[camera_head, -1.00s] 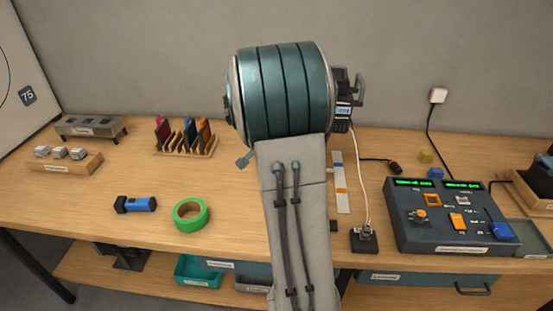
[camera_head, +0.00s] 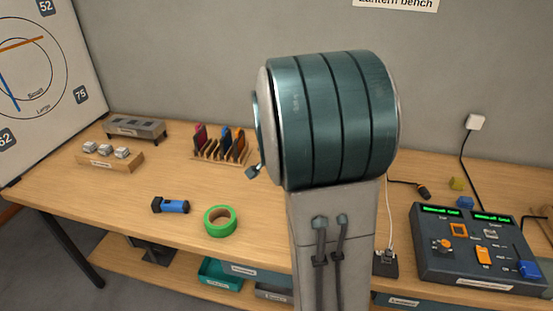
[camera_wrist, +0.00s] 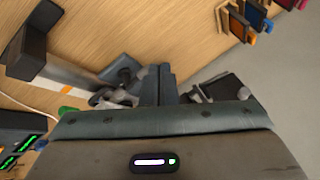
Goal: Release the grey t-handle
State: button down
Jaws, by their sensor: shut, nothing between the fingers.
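My gripper (camera_wrist: 158,80) shows in the wrist view with its two slate fingers together, nothing between them. Left of the fingers a dark grey, knobbed piece (camera_wrist: 123,73) stands over the bench; it may be the grey t-handle, but I cannot tell for sure. It appears apart from the fingertips, though depth is unclear. A light grey part and a black block (camera_wrist: 228,88) lie right of the fingers, partly hidden by my gripper body. In the head view my arm covers the middle of the bench and hides the gripper's work area.
The console (camera_head: 480,248) stands on the right of the bench. A card rack (camera_head: 222,150), green tape (camera_head: 220,221) and blue flashlight (camera_head: 171,206) lie left of my arm. A cable runs to a black socket block (camera_head: 386,264). The front left bench top is mostly clear.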

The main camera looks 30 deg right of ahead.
jog(key=shift+a+r, duration=0.4)
jog(key=shift+r, duration=0.2)
jog(key=shift+s, duration=0.1)
jog(key=s+a+r+n+g+y, duration=0.1)
jog(key=s+a+r+n, duration=0.1)
jog(key=s+a+n, duration=0.5)
jog(key=s+a+r+n+g+y+b, duration=0.1)
jog(key=s+a+n, duration=0.5)
jog(key=s, duration=1)
jog(key=shift+a+r+n+y, duration=0.35)
jog(key=shift+a+n+y, duration=0.05)
jog(key=shift+a, duration=0.55)
